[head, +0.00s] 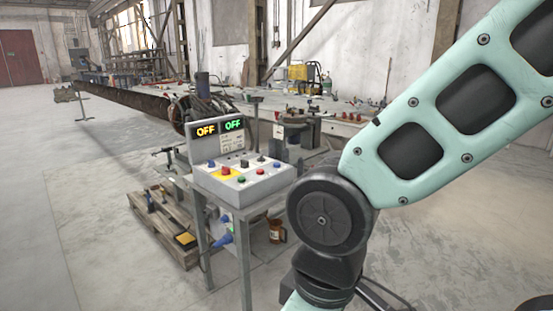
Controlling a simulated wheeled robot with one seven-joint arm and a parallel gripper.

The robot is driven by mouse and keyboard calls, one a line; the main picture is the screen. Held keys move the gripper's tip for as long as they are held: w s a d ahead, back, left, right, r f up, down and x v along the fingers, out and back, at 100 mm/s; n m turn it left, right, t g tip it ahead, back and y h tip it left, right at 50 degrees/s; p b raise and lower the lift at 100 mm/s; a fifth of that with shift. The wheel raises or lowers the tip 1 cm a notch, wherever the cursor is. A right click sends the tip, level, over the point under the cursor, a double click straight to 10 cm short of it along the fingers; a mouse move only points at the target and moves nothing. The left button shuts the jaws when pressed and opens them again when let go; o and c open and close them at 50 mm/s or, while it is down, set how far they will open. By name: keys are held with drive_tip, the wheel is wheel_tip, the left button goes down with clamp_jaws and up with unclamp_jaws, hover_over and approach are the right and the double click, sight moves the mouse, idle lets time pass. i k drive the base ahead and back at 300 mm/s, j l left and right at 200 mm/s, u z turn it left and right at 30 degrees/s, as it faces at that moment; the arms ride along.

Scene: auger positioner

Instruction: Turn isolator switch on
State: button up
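A light grey control box (212,187) stands on a small metal table left of the picture's middle. Its raised panel has two lit displays, a yellow one (205,131) and a green one (233,125), both reading OFF. Its sloped top carries several small buttons and knobs. A red knob (225,171) sits on a yellow patch, and a black knob (244,163) is to its right. I cannot tell for sure which control is the isolator switch, nor read the knob positions. My gripper is out of view; only my mint-green arm shows at right, apart from the box in the picture.
The table's legs (245,275) stand on open concrete floor. A wooden pallet (178,245) lies to its left, and blue connectors (226,238) hang below the box. A brown mug-like container (276,232) is under the table. A long cluttered workbench runs behind.

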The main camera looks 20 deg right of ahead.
sight(226, 171)
drive_tip(key=i+z, duration=0.1)
drive_tip(key=i, duration=0.7)
drive_tip(key=i+j+z, duration=0.1)
drive_tip(key=i, duration=0.7)
drive_tip(key=i+j+z, duration=0.1)
drive_tip(key=i, duration=0.65)
drive_tip(key=j, duration=0.1)
